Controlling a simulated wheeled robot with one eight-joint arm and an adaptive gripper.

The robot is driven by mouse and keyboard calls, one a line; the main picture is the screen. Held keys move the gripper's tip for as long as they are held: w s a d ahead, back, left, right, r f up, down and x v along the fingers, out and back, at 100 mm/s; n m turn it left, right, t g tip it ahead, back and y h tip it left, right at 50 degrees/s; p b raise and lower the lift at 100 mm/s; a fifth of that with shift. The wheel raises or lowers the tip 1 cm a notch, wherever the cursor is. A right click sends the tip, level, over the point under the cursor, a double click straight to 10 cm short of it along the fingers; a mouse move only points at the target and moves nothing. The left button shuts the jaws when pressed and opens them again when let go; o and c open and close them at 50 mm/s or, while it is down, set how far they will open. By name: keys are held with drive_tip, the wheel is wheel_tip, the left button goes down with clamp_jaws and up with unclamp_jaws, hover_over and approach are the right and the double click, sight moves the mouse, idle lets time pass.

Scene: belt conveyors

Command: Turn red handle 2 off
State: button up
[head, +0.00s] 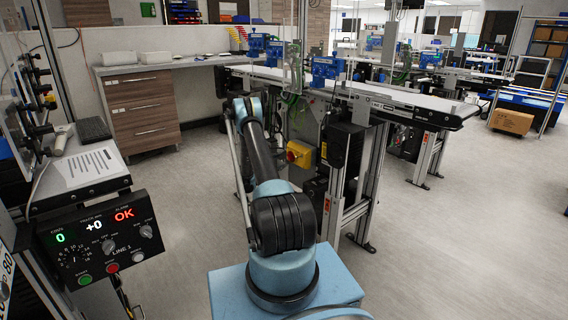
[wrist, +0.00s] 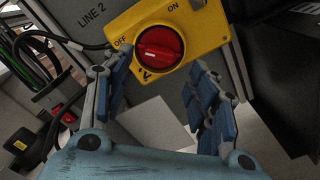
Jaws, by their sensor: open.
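Red handle 2 (wrist: 160,47) is a round red rotary knob on a yellow switch box (wrist: 205,22), fixed to a grey panel marked LINE 2. OFF is printed on the left of the knob and ON at the upper right. In the head view the handle (head: 291,156) and its yellow box (head: 304,149) show just right of my arm. My gripper (wrist: 162,66) is open, with blue-padded fingers either side below the knob. Nothing is between the fingers, and I see no clear contact with the knob. I cannot make out the gripper in the head view.
The conveyor (head: 385,97) stands on metal legs beside my arm. A control panel (head: 103,240) is at lower left. The floor at right is open.

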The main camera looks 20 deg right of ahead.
drive_tip(key=v, duration=0.7)
drive_tip(key=shift+d+r, duration=0.1)
